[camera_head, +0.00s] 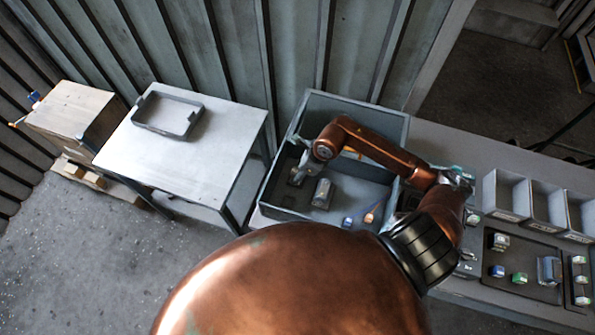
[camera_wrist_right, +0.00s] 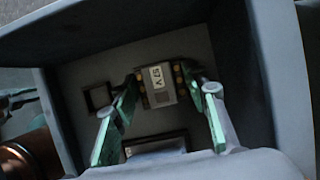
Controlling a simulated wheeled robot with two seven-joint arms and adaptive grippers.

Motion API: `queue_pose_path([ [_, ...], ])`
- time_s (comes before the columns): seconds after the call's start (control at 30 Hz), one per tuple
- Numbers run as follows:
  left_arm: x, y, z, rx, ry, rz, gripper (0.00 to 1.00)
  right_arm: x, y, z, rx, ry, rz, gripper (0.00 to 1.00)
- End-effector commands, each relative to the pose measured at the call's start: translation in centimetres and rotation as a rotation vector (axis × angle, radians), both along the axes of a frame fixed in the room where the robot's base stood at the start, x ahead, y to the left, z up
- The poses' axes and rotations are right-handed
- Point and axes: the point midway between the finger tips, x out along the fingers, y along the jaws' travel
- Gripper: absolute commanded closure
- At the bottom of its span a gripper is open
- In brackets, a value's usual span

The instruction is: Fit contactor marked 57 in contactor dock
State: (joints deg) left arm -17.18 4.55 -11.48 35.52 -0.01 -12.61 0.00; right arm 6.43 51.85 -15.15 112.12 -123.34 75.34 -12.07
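The contactor (camera_wrist_right: 160,84) is a small dark block with a pale label and yellowish terminals along its sides. The label looks turned over and seems to read 57. It sits on the floor of a grey open housing (camera_head: 388,122). My right gripper (camera_head: 305,163) reaches down into the housing at its left part. In the wrist view its green-padded fingers (camera_wrist_right: 165,88) are spread, with the contactor between or just beyond their tips. I cannot tell whether they touch it. A dark square frame (camera_wrist_right: 98,97) lies left of the contactor; I cannot tell if it is the dock. My left gripper is out of view.
A grey rounded part (camera_head: 322,193) stands near the gripper inside the housing, with small blue (camera_head: 347,222) and orange (camera_head: 370,215) parts nearer the front. A dark tray (camera_head: 522,286) of components and grey bins (camera_head: 506,195) are at right. A white table (camera_head: 190,165) stands left.

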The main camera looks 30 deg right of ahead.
Motion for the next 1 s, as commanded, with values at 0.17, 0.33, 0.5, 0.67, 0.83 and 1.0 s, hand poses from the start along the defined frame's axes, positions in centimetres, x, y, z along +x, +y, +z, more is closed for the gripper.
queue_pose_path([
  [0.17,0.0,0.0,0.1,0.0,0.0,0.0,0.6,0.0,0.0,0.1,0.0,0.0,0.0,0.45],
  [0.33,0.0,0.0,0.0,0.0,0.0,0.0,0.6,0.0,0.0,0.0,0.0,0.0,0.0,0.4],
  [0.5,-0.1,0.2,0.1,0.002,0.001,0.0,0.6,-0.1,0.0,0.0,-0.001,0.002,0.0,0.4],
  [0.67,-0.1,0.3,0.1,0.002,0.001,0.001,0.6,-0.3,-0.4,1.0,-0.003,-0.002,0.001,0.4],
  [0.83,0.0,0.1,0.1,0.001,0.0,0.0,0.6,-1.1,-1.2,3.9,-0.005,-0.003,0.001,0.4],
  [1.0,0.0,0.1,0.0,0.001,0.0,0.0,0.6,-2.2,-2.1,7.2,-0.005,-0.002,0.001,0.4],
])
